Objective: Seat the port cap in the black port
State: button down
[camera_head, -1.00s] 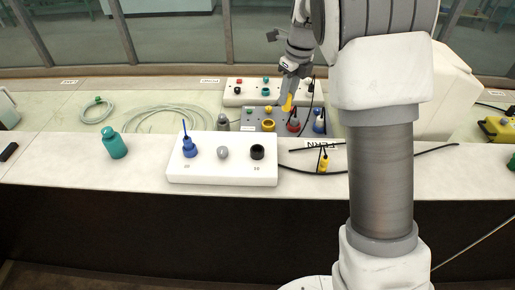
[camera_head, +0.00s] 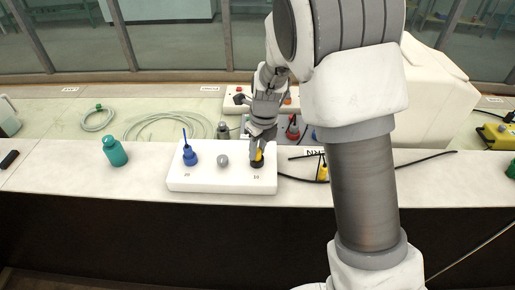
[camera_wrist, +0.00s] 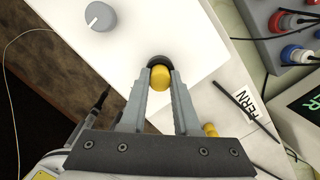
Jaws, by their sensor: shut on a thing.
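The yellow port cap (camera_wrist: 160,78) is between the two fingers of my gripper (camera_wrist: 159,90), which is shut on it. In the wrist view the dark rim of the black port (camera_wrist: 158,60) shows just beyond the cap, close to the fingertips. In the head view my gripper (camera_head: 258,152) points down over the right end of the white block, and a bit of the yellow cap (camera_head: 260,155) shows above the black port (camera_head: 257,165). The fingers hide much of both, and I cannot tell whether the cap is inside the port or just above it.
The white block (camera_head: 210,183) also carries a blue port with a blue piece (camera_head: 190,157) and a grey knob (camera_head: 223,160). A teal bottle (camera_head: 115,151) stands to the left. A yellow-ended cable (camera_head: 322,173) lies right of the block. Coloured connectors (camera_wrist: 292,53) stand on a grey box behind.

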jog(key=shift+f, duration=0.2)
jog(key=c, duration=0.6)
grip_release()
jog(key=shift+c, duration=0.2)
jog(key=shift+r, duration=0.15)
